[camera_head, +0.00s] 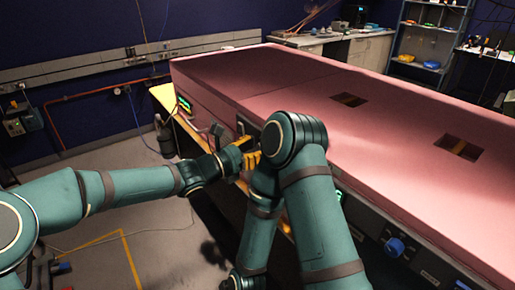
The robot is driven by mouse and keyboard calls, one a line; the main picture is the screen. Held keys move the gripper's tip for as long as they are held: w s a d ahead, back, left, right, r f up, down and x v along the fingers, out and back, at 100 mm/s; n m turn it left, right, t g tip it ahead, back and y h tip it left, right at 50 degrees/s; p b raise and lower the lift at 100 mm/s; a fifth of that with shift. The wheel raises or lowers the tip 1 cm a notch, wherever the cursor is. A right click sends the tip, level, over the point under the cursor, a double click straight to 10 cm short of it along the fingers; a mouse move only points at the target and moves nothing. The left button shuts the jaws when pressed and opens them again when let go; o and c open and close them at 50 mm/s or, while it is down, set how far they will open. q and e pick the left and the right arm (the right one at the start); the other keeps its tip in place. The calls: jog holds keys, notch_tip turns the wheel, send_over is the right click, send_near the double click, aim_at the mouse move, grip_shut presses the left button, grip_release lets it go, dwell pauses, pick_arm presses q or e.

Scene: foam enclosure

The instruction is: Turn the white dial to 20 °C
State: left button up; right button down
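The white dial cannot be made out; my arms cover part of the pink enclosure's front side. My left gripper (248,151) reaches in from the left to that front, close to a dark panel (247,127). Its yellow fingers look spread apart, with a dark gap between them; whether they touch anything is unclear. My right arm bends at a raised elbow in front of the enclosure, and its forearm runs down to the bottom edge. My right gripper is out of view there. A small green display (184,104) glows at the front's left end.
The long pink enclosure (300,85) fills the right side, with two openings in its top. A blue knob (394,246) and another green display (339,196) sit on its front, right of my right arm. Open floor (165,255) lies at the lower left.

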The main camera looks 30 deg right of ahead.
pick_arm(q)
jog(key=shift+c, duration=0.4)
grip_shut()
jog(key=shift+n+p, duration=1.25)
jog(key=shift+n, duration=10.65)
